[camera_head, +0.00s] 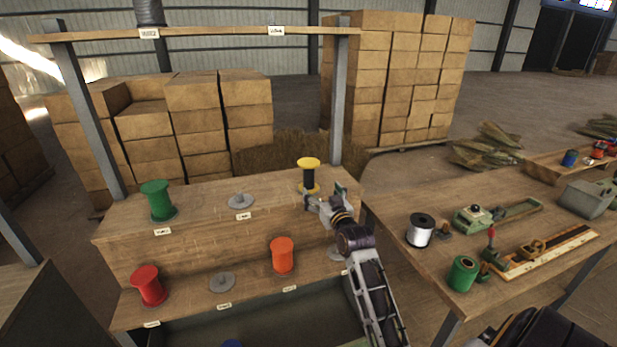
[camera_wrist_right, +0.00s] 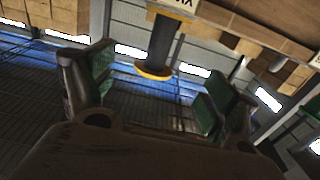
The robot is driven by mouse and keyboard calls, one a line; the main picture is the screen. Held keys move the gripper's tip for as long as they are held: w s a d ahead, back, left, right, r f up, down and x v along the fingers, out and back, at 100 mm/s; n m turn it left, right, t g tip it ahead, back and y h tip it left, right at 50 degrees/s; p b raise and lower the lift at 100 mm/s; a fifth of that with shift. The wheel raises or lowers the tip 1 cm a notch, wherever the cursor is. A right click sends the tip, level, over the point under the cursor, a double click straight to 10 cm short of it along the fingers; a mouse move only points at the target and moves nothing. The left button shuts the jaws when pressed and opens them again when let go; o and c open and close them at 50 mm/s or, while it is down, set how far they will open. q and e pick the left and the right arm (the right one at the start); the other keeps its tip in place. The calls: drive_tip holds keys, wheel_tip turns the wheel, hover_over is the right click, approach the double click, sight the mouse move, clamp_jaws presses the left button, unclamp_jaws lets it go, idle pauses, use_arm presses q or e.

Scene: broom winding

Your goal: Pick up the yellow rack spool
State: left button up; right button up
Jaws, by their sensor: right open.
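The yellow spool (camera_head: 308,174) stands upright on the upper shelf of the rack, at its right end. It has yellow flanges and a dark core. My right gripper (camera_head: 325,193) is open just in front and to the right of it. In the right wrist view the picture is turned over, and the spool (camera_wrist_right: 160,48) shows beyond and between the two spread fingers (camera_wrist_right: 153,92). Nothing is between the fingertips. My left gripper is not in view.
On the rack (camera_head: 190,255) stand a green spool (camera_head: 157,200), a red spool (camera_head: 149,286) and an orange spool (camera_head: 282,255), with empty grey holders (camera_head: 241,200) between. A post (camera_head: 339,100) rises behind the yellow spool. The right table (camera_head: 400,200) holds a white spool (camera_head: 420,231) and tools.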

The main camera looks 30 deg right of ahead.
sight(313, 178)
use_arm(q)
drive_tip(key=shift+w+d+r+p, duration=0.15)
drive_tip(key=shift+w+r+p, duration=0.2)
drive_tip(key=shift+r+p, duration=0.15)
use_arm(e)
drive_tip(key=shift+x, duration=4.15)
drive_tip(key=shift+w, duration=0.1)
drive_tip(key=shift+r+p+x, duration=0.15)
drive_tip(key=shift+p+x, duration=0.05)
drive_tip(key=shift+x, duration=0.5)
drive_tip(key=shift+r+p+x, duration=0.15)
drive_tip(key=shift+p+x, duration=0.05)
drive_tip(key=shift+x, duration=0.55)
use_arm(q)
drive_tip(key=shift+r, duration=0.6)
use_arm(e)
drive_tip(key=shift+x, duration=1.05)
drive_tip(key=c, duration=1.1)
